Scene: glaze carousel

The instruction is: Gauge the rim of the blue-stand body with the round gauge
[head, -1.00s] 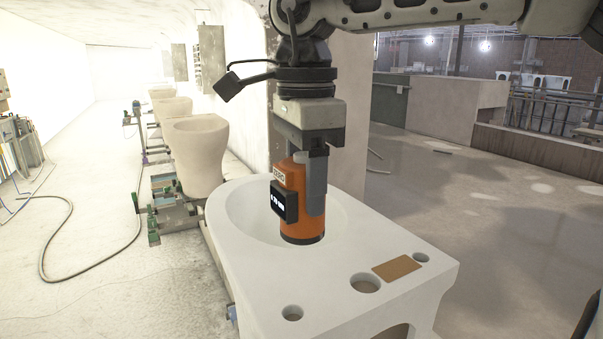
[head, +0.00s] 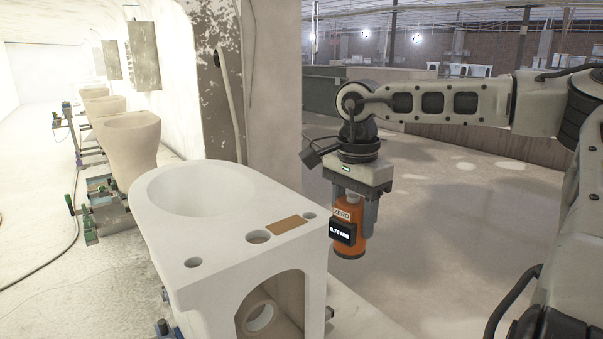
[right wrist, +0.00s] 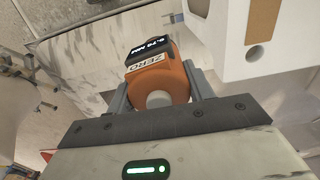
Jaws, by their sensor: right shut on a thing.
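The round gauge (head: 349,248) is an orange cylinder with a ZERO label and a small black display that seems to read about 0.7 MM. My right gripper (head: 354,208) is shut on the gauge and holds it upright in the air, just right of the large white body (head: 225,238) and apart from it. The body has a wide oval bowl rim, several round holes and a brown patch on top. Blue parts show low at its front left, so it seems to be the blue-stand body. In the right wrist view the gauge (right wrist: 165,80) sits between both fingers. My left gripper is out of view.
More pale bodies (head: 128,145) stand in a row behind on the left, on stands with green parts (head: 92,215). A pillar (head: 265,90) rises behind the bowl. A hose lies on the left floor. The floor (head: 440,240) at right looks open.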

